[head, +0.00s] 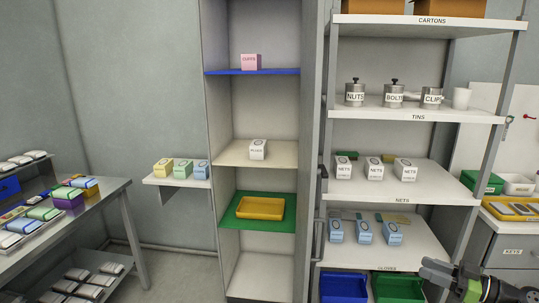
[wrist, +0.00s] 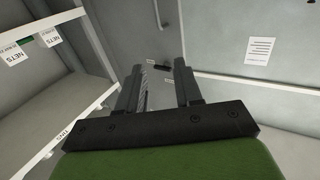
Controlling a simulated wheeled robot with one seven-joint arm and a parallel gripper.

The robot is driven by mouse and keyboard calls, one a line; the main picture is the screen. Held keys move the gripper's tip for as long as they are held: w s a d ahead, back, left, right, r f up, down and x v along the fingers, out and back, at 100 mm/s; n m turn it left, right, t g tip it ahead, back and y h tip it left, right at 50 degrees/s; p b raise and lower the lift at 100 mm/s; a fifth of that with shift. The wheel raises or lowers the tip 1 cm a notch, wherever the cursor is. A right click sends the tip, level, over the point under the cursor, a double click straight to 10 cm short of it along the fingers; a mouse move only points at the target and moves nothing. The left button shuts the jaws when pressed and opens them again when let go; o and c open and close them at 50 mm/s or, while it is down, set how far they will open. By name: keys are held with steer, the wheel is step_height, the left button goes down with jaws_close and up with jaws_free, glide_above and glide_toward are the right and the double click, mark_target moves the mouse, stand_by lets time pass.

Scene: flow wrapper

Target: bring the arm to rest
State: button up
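My arm shows at the bottom right of the head view, and my gripper (head: 432,272) points left in front of the lower shelves. In the wrist view my gripper's two dark fingers (wrist: 158,82) stand apart with a gap between them. Nothing is held between them. Beyond the fingers are a grey floor and a grey panel. The rest of the arm is outside the head view.
A rack with tins (head: 394,94), nets (head: 374,168) and blue gloves boxes (head: 364,231) stands near the gripper. Blue (head: 343,287) and green (head: 398,287) bins are below. An open cupboard holds a yellow tray (head: 260,208). A packed table (head: 110,190) stands left.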

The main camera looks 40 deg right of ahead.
steer(key=w+a+r+n+g+y+p, duration=0.1)
steer(key=w+a+r+n+g+y, duration=0.3)
steer(key=w, duration=0.6)
steer(key=w+a+r+m+g+p, duration=0.1)
steer(key=w+a+r+g, duration=0.1)
steer(key=w+a+r, duration=0.55)
steer(key=w+a+r+n+g+h+p, duration=0.1)
steer(key=w+a+g, duration=0.3)
steer(key=w+a, duration=0.5)
steer(key=w+a+r+n+g+p, duration=0.1)
steer(key=w+a+g, duration=0.35)
steer(key=a, duration=0.85)
steer(key=s+a+r+m+g+h+p, duration=0.1)
steer(key=s+a+h+p, duration=0.15)
steer(key=a, duration=0.65)
steer(key=s+a+r+m+g+h+p, duration=0.1)
steer(key=s+a+h, duration=0.3)
steer(key=a, duration=0.5)
steer(key=s+r+m+t+p, duration=0.1)
steer(key=s+m+t+p, duration=0.2)
steer(key=s, duration=1.4)
steer(key=m+t+h, duration=0.1)
steer(key=m, duration=0.1)
steer(key=shift+a+r+m+t, duration=0.15)
steer(key=shift+r+m+t, duration=0.1)
steer(key=shift+m+t, duration=0.15)
